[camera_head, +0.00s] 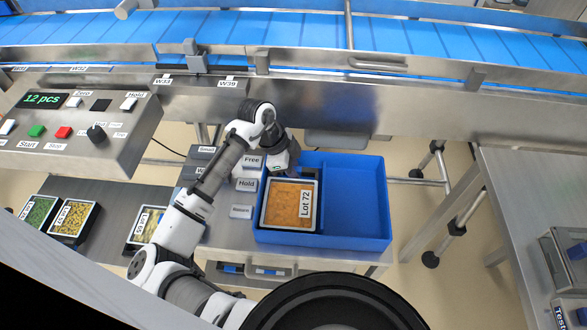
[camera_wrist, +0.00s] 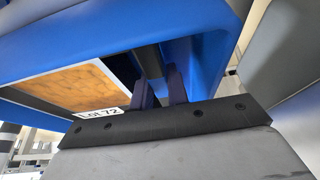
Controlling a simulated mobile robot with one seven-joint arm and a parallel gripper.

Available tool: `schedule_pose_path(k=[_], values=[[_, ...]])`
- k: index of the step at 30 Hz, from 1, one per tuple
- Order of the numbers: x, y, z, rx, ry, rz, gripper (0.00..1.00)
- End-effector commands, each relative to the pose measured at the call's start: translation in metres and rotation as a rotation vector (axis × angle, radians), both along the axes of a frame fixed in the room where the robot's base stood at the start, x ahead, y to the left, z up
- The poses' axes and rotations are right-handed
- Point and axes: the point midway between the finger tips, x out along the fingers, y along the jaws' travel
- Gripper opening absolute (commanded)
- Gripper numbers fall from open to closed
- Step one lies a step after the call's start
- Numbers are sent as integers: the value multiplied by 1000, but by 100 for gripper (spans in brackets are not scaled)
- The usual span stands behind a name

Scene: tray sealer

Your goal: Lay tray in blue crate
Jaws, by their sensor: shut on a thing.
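The tray with orange contents and a "Lot 72" label (camera_head: 288,204) is within the left part of the blue crate (camera_head: 360,205). It lies roughly level; I cannot tell whether it touches the crate floor. My gripper (camera_head: 291,174) reaches down over the crate's back left and is shut on the tray's rim. In the wrist view the two dark fingers (camera_wrist: 160,90) are close together at the tray's edge, and the tray (camera_wrist: 75,86) shows beside them with blue crate wall (camera_wrist: 195,60) around. The exact grip is partly hidden.
The crate's right half is empty. More filled trays (camera_head: 73,219) lie on the left bench. A control panel (camera_head: 75,117) and a conveyor (camera_head: 290,32) are behind. A metal table (camera_head: 530,190) stands right.

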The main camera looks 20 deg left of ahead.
Motion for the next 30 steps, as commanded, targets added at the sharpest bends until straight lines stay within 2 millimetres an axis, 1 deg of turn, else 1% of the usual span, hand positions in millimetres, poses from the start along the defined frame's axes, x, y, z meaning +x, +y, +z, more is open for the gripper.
schedule_pose_path(k=[9, 10, 15, 16, 20, 24, 30], values=[[0, 0, 0, 0, 0, 0, 0], [0, 0, 0, 0, 0, 0, 17], [0, 0, 0, 0, 0, 0, 40], [0, 0, 0, 0, 0, 0, 41], [0, 0, 0, 0, 0, 0, 41], [0, 0, 0, 0, 0, 0, 27], [0, 0, 0, 0, 0, 0, 27]])
